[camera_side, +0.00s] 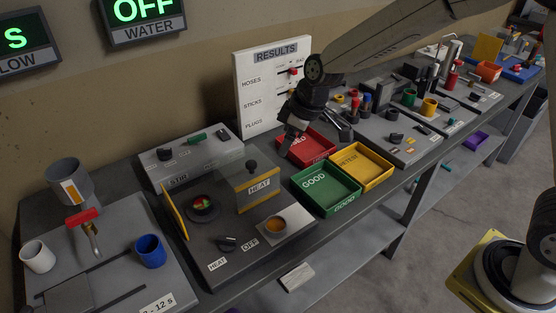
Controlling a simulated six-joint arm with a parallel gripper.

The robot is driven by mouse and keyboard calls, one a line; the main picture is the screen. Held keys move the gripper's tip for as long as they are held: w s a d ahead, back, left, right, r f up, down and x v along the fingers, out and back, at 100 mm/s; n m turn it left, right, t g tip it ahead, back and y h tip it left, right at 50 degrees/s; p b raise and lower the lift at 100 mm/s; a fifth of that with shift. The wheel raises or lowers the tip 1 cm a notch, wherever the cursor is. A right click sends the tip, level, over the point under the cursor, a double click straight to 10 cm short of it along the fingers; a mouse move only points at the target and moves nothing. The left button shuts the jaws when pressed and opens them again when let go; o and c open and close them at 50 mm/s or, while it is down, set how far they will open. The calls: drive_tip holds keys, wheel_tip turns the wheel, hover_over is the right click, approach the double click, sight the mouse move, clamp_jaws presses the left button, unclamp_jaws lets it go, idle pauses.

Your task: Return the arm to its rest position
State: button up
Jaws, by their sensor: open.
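My gripper (297,144) hangs at the end of my dark arm, in the middle of the side view. Its fingers are apart, and I see nothing between them. It is above the back left part of the red tray (322,146), in front of the white results board (260,88). The gripper hides part of the tray and of the board's lower right. I cannot tell how high above the tray the fingertips are.
A green GOOD tray (324,203) and a yellow RETEST tray (375,180) adjoin the red one. A blue cup (150,251) and white cup (37,257) stand far left. Crowded stations fill the right.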

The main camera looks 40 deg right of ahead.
drive_tip(key=s+d+f+m+h, duration=0.1)
drive_tip(key=s+d+f+m, duration=0.1)
drive_tip(key=s+d, duration=0.3)
drive_tip(key=s+d+f+m+h, duration=0.1)
drive_tip(key=s+d+m, duration=0.4)
drive_tip(key=s, duration=0.8)
drive_tip(key=shift+d+f+g, duration=0.3)
drive_tip(key=shift+d+f, duration=0.15)
drive_tip(key=shift+d, duration=0.25)
